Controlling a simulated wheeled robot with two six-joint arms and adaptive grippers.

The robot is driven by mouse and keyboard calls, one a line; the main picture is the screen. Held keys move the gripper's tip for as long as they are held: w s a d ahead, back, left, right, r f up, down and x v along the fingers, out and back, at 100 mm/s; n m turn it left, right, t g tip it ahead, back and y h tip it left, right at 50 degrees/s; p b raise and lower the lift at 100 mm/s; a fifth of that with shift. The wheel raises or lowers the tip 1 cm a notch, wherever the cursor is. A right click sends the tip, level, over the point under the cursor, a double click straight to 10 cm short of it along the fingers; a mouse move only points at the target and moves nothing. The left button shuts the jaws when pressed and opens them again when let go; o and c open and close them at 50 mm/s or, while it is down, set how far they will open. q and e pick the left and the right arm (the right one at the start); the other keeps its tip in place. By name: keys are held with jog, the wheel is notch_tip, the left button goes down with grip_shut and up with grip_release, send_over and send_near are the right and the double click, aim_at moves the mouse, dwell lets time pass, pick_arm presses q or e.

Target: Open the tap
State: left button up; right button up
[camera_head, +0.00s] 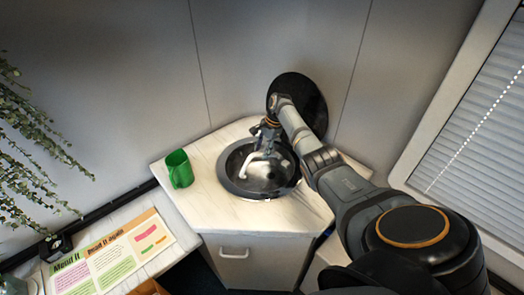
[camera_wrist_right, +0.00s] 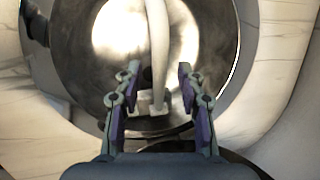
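The tap's pale curved spout (camera_head: 251,158) reaches over the round metal sink (camera_head: 232,185) in the head view. My right gripper (camera_head: 267,136) is at the back of the sink, close to the tap, and partly hides it. In the right wrist view, the spout (camera_wrist_right: 157,40) comes down from the top, with its blocky end (camera_wrist_right: 152,104) showing between the finger lines. The right gripper (camera_wrist_right: 159,72) is open there, one finger on each side of the spout. I cannot tell whether either finger touches it. The tap's handle is not clearly visible. My left gripper is out of view.
A dark round panel (camera_head: 308,95) is behind my right arm. A window with blinds (camera_head: 478,120) is at right. A printed board (camera_head: 110,258) and hanging plant (camera_head: 25,135) are at left.

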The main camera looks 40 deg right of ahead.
jog(key=v, duration=1.1)
jog(key=shift+r, duration=0.2)
jog(key=shift+s, duration=0.1)
